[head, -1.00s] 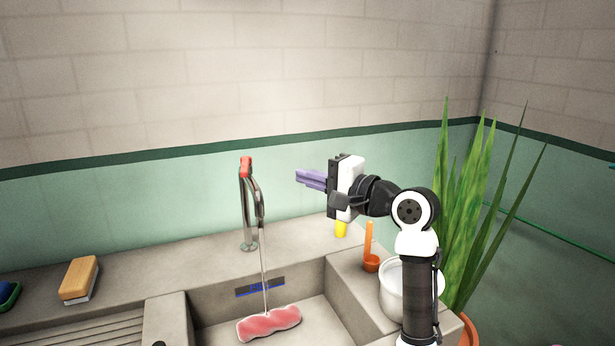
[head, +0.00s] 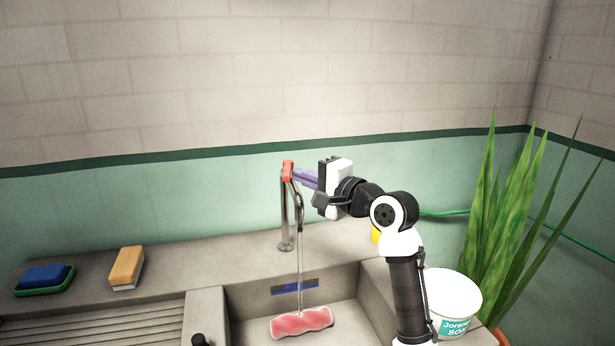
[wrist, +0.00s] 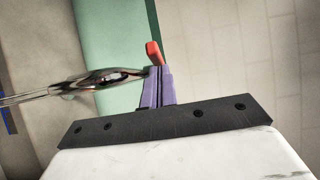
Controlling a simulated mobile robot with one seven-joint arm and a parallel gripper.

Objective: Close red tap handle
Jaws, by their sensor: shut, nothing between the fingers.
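The red tap handle (head: 288,170) sits on top of the curved metal tap (head: 285,215) behind the sink. A thin stream of water runs from the spout. My gripper (head: 297,174) is shut and empty, its purple fingers right beside the handle on its right side. In the wrist view the purple fingertips (wrist: 157,72) overlap the lower part of the red handle (wrist: 154,52), and the metal spout (wrist: 95,80) lies to their left. I cannot tell for sure whether they touch the handle.
A pink piece (head: 301,322) lies in the sink under the water. A yellow-orange sponge (head: 127,267) and a blue sponge in a green dish (head: 44,278) are on the left counter. A white bucket (head: 455,300) and a tall plant (head: 500,215) stand at the right.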

